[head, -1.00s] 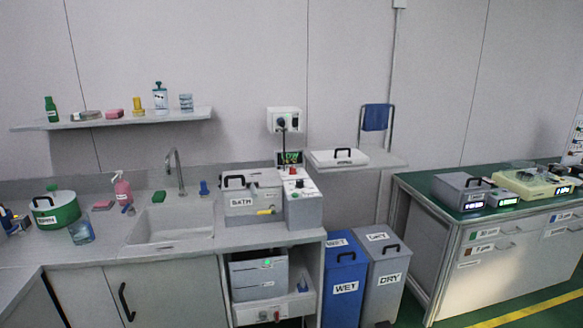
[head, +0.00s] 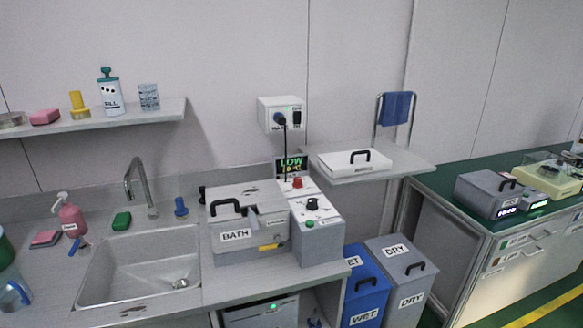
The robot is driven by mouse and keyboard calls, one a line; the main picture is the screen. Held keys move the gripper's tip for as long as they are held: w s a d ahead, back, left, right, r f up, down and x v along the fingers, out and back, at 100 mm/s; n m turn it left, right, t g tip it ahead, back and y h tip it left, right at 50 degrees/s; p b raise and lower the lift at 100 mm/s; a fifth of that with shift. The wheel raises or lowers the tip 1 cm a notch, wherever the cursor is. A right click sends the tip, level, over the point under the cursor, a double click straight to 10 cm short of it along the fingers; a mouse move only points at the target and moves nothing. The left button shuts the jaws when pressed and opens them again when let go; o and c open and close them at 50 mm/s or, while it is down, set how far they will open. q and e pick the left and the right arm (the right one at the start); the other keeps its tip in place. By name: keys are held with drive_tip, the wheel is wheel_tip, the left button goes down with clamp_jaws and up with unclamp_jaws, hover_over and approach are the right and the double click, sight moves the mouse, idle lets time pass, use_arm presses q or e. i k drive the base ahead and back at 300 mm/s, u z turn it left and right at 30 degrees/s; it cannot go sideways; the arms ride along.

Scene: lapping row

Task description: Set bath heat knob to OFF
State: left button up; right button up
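The grey bath (head: 240,228) labelled BATH stands on the counter right of the sink, its lid on and a black handle on top. Its control box (head: 318,238) is joined on the right side. A black knob (head: 312,204) sits on the sloped top of the box; I cannot read its setting. A red button (head: 297,182) lies behind the knob and a green button (head: 309,223) in front of it. A small display (head: 291,166) at the back reads LOW with digits below. Neither of my grippers is in view.
A wall socket (head: 281,114) with a plugged cord is above the bath. The sink (head: 145,265) is left. A shelf with a white lidded tray (head: 352,162) is right. Blue WET (head: 366,290) and grey DRY (head: 402,270) bins stand below, beside the counter.

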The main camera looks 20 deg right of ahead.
sight(298, 183)
drive_tip(key=z, duration=0.45)
drive_tip(key=i, duration=0.85)
drive_tip(key=z, duration=0.75)
